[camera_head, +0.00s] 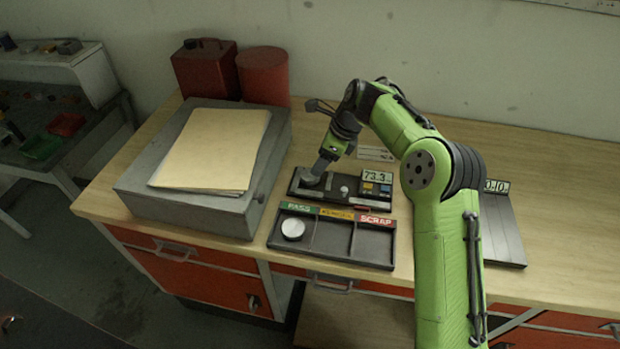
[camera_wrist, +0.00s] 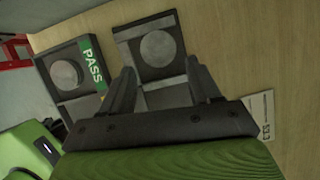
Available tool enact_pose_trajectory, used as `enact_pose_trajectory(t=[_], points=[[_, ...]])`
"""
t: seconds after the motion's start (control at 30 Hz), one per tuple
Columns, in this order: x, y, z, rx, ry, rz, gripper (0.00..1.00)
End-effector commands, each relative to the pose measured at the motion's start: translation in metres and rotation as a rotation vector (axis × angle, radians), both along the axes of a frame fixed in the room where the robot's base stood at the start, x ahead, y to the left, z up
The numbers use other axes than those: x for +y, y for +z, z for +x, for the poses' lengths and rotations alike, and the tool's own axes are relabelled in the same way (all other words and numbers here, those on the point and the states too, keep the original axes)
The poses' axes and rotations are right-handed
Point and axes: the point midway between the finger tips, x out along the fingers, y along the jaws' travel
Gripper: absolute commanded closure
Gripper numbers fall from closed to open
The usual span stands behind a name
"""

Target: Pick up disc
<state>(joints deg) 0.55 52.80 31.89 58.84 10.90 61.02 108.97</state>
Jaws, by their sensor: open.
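A pale round disc (camera_head: 292,229) lies in the PASS compartment of the sorting tray (camera_head: 333,262). In the wrist view it is the grey disc (camera_wrist: 66,74) beside the green PASS label. A second grey round piece (camera_head: 310,179) sits at the left end of the measuring device (camera_head: 346,199), whose display reads about 73.3. In the wrist view this round piece (camera_wrist: 158,47) lies just beyond the fingertips; I cannot tell if it is loose. My gripper (camera_head: 318,170) is open, pointing down over that end of the device. Its fingers (camera_wrist: 162,75) are apart with nothing between them.
A grey box (camera_head: 190,215) with papers (camera_head: 215,150) stands left of the tray. Red containers (camera_head: 263,75) are behind it. A second device (camera_head: 503,235) with a display is at right, partly behind my arm. The tray's middle and SCRAP compartments look empty. Bare wood lies at far right.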

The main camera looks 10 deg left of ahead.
Motion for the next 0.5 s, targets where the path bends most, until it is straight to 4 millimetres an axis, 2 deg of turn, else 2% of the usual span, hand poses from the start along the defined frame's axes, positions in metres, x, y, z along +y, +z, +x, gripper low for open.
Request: enact_pose_trajectory(t=[0.17,0.4,0.5], points=[[0.006,-0.016,0.001,-0.001,0.000,-0.001,0.38],[0.021,-0.054,0.002,0.000,0.001,-0.001,0.38],[0.022,-0.055,0.003,-0.002,0.000,0.000,0.38]])
